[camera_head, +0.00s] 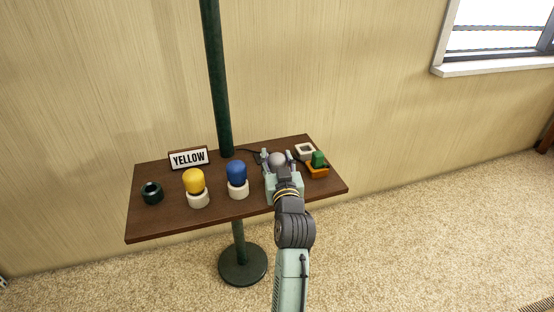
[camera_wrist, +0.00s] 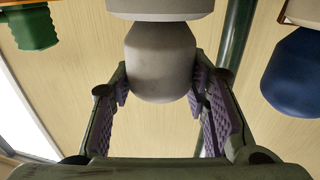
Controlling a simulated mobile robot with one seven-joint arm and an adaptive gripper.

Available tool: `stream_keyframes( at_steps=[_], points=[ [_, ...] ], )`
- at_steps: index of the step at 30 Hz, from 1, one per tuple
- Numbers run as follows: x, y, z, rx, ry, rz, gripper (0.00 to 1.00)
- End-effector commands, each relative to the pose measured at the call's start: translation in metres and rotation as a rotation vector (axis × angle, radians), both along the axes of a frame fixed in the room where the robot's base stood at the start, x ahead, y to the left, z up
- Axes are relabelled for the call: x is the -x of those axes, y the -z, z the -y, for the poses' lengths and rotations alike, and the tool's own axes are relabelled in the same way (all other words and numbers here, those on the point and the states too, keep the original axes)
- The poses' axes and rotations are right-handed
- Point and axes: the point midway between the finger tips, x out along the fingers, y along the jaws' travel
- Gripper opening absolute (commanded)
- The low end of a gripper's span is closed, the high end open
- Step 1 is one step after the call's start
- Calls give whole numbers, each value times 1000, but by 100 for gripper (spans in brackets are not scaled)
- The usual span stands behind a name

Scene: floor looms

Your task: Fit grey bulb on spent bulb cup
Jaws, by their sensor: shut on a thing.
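The grey bulb (camera_head: 278,159) is between the fingers of my gripper (camera_head: 277,155) at the right part of the table. In the wrist view, which is upside down, the grey bulb (camera_wrist: 160,62) has a pale round holder (camera_wrist: 160,6) directly at its base. The purple finger pads are on both sides of the bulb, and my gripper (camera_wrist: 165,95) is shut on it. Whether the bulb is still seated in the holder is unclear. An empty dark round cup (camera_head: 151,193) stands at the table's left end. No label shows which cup is the spent bulb cup.
A yellow bulb (camera_head: 194,180) and a blue bulb (camera_head: 237,173) stand in white round cups. A YELLOW sign (camera_head: 188,158) and a dark pole (camera_head: 217,80) are behind.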

Motion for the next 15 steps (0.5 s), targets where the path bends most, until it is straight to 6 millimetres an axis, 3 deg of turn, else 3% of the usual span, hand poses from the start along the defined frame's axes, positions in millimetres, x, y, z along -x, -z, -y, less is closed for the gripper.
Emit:
stream_keyframes(
  at_steps=[1,2,11,15],
  points=[
    [0,3,0,0,0,-8,14],
    [0,4,0,0,0,-8,44],
    [0,2,0,1,0,-5,64],
    [0,2,0,1,0,-4,66]
  ],
)
